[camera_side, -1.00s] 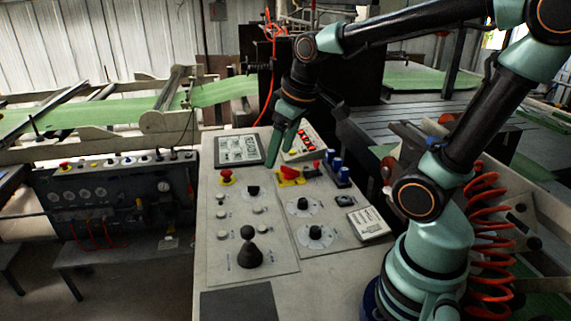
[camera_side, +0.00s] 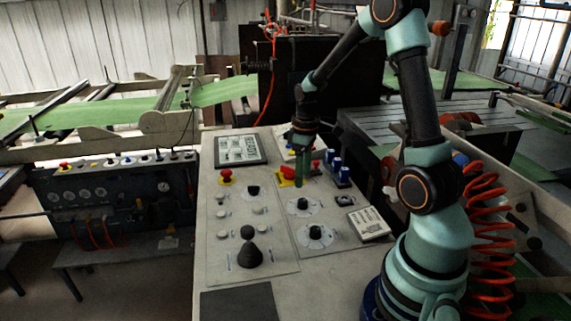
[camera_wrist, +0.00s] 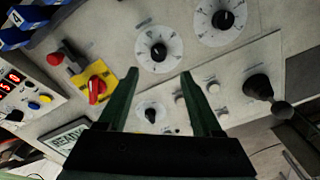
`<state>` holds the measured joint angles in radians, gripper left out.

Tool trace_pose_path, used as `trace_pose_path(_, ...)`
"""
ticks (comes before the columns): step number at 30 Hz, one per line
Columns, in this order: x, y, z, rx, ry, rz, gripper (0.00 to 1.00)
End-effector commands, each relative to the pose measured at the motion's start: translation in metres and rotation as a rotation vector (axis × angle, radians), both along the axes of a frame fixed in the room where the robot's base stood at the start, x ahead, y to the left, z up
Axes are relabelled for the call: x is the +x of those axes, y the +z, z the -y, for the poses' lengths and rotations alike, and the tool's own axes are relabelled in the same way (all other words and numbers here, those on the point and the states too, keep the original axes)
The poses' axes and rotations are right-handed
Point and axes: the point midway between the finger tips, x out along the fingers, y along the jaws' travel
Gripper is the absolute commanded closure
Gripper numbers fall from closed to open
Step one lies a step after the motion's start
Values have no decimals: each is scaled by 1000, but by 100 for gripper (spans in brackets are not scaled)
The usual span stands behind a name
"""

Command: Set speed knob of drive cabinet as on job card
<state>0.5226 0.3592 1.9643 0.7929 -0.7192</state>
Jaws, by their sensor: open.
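Two black pointer knobs on white round dials sit on the right panel of the sloping console. The nearer-to-gripper dial knob (camera_side: 303,203) shows in the wrist view (camera_wrist: 158,50) just beyond the fingertips. The second dial knob (camera_side: 316,231) is farther toward the front, at the top of the wrist view (camera_wrist: 222,20). Their labels are too small to read, so I cannot tell which is for speed. A white card with printed lines (camera_side: 369,223), perhaps the job card, lies right of the dials, unreadable. My gripper (camera_side: 301,180) is open and empty above the first dial; its fingers (camera_wrist: 158,76) point down.
A red switch on a yellow plate (camera_wrist: 97,88), blue blocks (camera_side: 339,168) and a red-digit display (camera_wrist: 12,80) surround the panel. A black joystick (camera_side: 249,252) and a small knob (camera_wrist: 151,111) are on the left panel. A framed screen (camera_side: 240,149) is at the back.

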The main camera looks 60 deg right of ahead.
Motion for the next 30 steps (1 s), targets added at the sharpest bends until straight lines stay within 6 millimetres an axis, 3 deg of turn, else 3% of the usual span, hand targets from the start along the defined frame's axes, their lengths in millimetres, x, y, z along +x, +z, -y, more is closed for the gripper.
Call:
trace_pose_path(6,-1,-45,1,3,-1,-6,34)
trace_pose_path(12,0,-73,2,2,-1,-2,34)
trace_pose_path(18,0,-85,3,0,-1,0,34)
trace_pose_path(27,1,-87,3,-1,-1,1,34)
trace_pose_path(30,1,-87,3,-1,-1,1,72)
